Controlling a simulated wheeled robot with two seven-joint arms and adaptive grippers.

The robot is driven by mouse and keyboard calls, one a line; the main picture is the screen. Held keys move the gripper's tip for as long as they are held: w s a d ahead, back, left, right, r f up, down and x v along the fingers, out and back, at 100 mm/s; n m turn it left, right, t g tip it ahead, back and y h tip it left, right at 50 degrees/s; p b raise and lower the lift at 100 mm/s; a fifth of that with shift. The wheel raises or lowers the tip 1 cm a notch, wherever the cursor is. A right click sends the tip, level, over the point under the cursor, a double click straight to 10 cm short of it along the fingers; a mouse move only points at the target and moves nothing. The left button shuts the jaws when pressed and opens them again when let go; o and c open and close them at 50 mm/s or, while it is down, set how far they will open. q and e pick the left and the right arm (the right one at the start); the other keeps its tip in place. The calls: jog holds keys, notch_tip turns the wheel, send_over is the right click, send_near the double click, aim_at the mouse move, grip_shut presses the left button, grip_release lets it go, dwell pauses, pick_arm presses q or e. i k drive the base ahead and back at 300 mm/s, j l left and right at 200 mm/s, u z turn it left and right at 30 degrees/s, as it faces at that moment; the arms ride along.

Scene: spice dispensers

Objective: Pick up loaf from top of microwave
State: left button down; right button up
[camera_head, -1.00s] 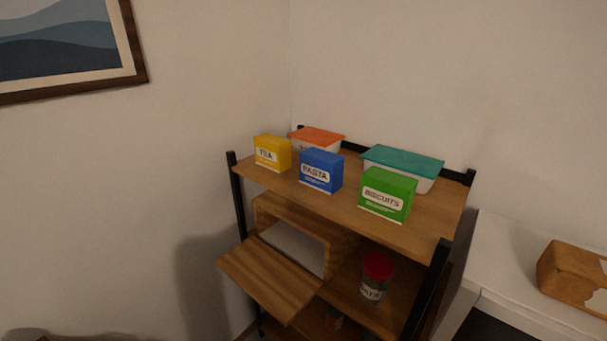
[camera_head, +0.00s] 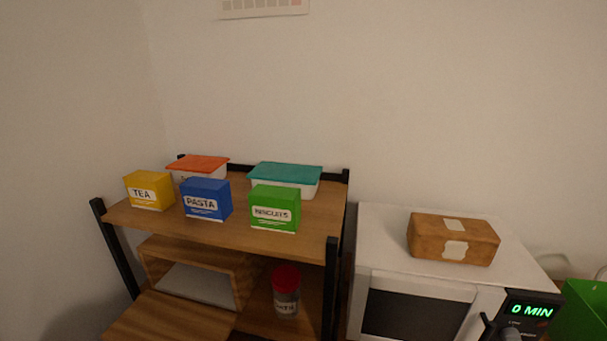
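The loaf (camera_head: 428,243) is a brown block with pale patches on its top and front. It lies on top of the white microwave (camera_head: 380,237) at the right of the head view. The microwave's dark door window faces me, and its green display reads 0 MIN. Neither of my grippers shows clearly in the head view, so their state is not visible.
Left of the microwave stands a wooden shelf with black posts. A red-lidded jar (camera_head: 286,291) stands below. A green object (camera_head: 583,310) is at far right.

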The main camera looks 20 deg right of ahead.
aim_at(434, 237)
jog(key=z, duration=1.85)
jog(key=l, duration=0.1)
